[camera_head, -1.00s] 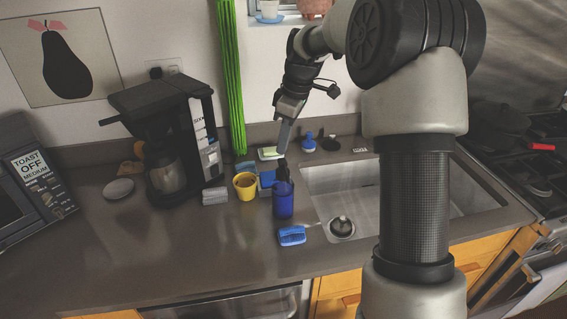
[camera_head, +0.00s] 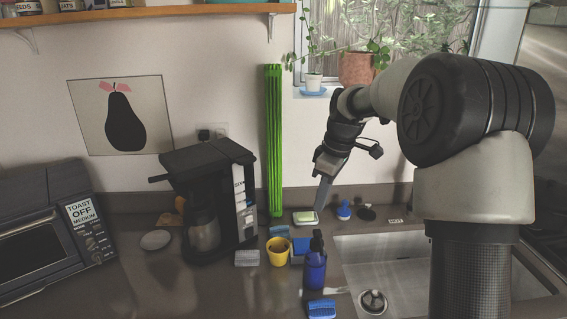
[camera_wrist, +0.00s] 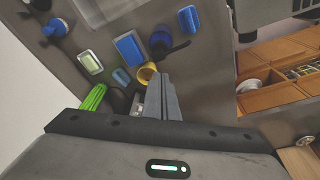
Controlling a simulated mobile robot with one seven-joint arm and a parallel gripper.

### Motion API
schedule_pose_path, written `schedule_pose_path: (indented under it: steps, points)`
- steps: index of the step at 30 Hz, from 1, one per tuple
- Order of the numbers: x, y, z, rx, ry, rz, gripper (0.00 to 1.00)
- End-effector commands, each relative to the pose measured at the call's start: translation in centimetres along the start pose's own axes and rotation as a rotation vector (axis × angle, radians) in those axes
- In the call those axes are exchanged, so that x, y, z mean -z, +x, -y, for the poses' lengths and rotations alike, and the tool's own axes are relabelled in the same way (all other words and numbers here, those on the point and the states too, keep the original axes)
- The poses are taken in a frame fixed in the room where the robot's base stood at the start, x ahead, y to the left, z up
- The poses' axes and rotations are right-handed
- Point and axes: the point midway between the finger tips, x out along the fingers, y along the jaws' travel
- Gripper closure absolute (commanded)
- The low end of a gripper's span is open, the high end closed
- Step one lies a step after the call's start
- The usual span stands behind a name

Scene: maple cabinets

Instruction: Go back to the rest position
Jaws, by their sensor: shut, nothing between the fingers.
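My gripper (camera_head: 319,208) is shut and empty. It hangs from my arm over the back of the counter, to the left of the sink. In the wrist view its shut fingers (camera_wrist: 163,98) point toward the yellow cup and the dark blue bottle. In the head view the fingertips are beside a green-and-white sponge in a dish (camera_head: 305,217) and above the blue bottle (camera_head: 315,266); I cannot tell the exact gap. The yellow cup (camera_head: 278,256) stands left of the bottle.
The sink (camera_head: 400,255) lies to the right. A coffee maker (camera_head: 206,205) and toaster oven (camera_head: 45,240) stand left. Free counter lies front left.

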Motion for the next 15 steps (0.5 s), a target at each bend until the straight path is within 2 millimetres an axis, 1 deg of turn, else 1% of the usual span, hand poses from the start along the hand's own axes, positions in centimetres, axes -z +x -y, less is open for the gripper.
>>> schedule_pose_path:
  steps: [1, 2, 5, 6, 9, 11, 12, 14, 15]
  points:
    - [-0.1, -1.4, 1.0, -0.022, 0.023, 0.005, 1.00]
    - [-0.2, -2.2, 1.6, -0.037, 0.045, 0.008, 1.00]
    - [-1.2, -5.1, 4.7, -0.092, 0.142, 0.015, 1.00]
    - [-1.7, -6.3, 6.0, -0.118, 0.189, 0.014, 1.00]
    - [-3.4, -8.7, 9.4, -0.176, 0.309, 0.003, 1.00]
    - [-4.5, -9.8, 11.5, -0.209, 0.382, -0.011, 1.00]
    - [-5.4, -10.5, 12.9, -0.229, 0.432, -0.023, 1.00]
    - [-6.6, -11.2, 15.0, -0.258, 0.505, -0.047, 1.00]
    - [-7.5, -11.6, 16.4, -0.274, 0.556, -0.065, 1.00]
